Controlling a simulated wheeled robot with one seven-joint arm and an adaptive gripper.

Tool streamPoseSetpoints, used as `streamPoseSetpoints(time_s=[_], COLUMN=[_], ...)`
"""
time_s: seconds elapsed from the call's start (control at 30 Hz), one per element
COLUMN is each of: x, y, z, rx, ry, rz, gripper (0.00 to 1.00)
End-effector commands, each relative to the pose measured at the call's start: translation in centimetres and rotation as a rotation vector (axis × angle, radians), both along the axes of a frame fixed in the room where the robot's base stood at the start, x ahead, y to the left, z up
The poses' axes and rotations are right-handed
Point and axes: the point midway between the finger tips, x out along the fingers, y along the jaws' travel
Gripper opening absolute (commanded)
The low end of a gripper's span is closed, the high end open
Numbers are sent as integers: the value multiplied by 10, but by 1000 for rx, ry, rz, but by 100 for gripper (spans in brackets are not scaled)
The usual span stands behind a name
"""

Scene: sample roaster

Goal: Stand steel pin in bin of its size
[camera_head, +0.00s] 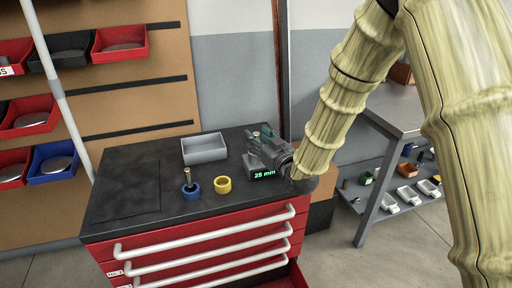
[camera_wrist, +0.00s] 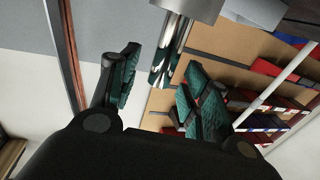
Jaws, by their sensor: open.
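My gripper (camera_wrist: 160,92) is open, its two dark fingers with green pads apart. In the wrist view a shiny steel pin (camera_wrist: 172,48) shows between the fingers, with clear gaps beside it. A wider grey cylinder (camera_wrist: 190,6) adjoins it at the top edge. I cannot tell whether this is part of the pin. In the head view my gripper (camera_head: 262,146) is over the block with a green "25 mm" display (camera_head: 264,173), mostly hiding the pin. A blue ring (camera_head: 191,191) with a brass-tipped peg (camera_head: 187,174) and an empty yellow ring (camera_head: 222,185) stand left of it.
A grey open tray (camera_head: 204,148) stands at the back of the black cabinet top (camera_head: 125,188). Red drawers with white handles (camera_head: 205,244) are below. Red, black and blue bins (camera_head: 53,163) hang on the left wall. Small bins (camera_head: 407,195) sit on a low shelf at right.

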Motion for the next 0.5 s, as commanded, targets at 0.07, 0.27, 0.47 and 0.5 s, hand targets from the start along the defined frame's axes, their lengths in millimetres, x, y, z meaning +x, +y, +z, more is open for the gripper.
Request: streamPoseSetpoints(time_s=[0.07, 0.27, 0.47, 0.5], x=[7, 14, 13, 13], y=[4, 7, 7, 7], z=[0, 0, 0, 0], rx=[0, 1, 1, 1], ry=[-1, 0, 0, 0], rz=[0, 0, 0, 0], gripper=[47, 47, 40, 32])
